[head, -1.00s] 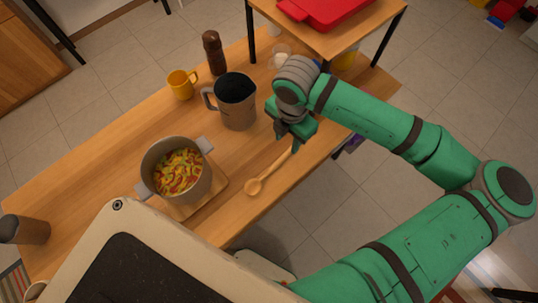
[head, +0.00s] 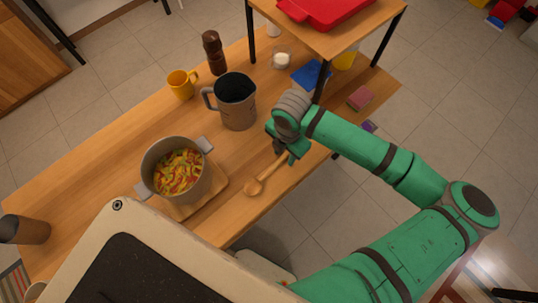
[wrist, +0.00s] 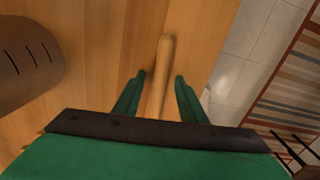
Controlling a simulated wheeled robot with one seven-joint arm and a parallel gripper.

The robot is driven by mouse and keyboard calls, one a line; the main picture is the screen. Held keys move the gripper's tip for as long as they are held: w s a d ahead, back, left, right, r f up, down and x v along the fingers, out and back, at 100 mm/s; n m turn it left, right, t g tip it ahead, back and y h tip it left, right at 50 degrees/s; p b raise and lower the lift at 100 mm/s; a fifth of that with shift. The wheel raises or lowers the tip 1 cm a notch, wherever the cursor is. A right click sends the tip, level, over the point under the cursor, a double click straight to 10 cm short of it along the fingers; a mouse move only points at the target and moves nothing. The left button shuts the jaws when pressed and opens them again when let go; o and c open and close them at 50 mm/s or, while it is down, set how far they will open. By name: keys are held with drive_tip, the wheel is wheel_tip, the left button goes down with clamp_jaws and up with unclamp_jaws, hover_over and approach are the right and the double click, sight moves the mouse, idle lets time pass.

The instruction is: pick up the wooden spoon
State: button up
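The wooden spoon (head: 256,186) lies on the table near its front edge, with its bowl toward the lower left in the head view. Its handle runs up to my gripper (head: 283,152), which is low over the handle's far part. In the wrist view, the handle (wrist: 163,75) lies between the two green fingers of my gripper (wrist: 158,85). The fingers are apart, with a gap on each side of the handle. The spoon's bowl is hidden in the wrist view.
A grey pitcher (head: 238,112) stands close to the left of my gripper. A pot of food (head: 147,165) stands on a wooden board (head: 218,184) left of the spoon. A raised shelf (head: 345,40) holds a red tray (head: 322,12). A pink block (head: 360,97) lies on the table's right part.

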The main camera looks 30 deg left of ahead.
clamp_jaws()
drive_tip(key=shift+r, duration=0.1)
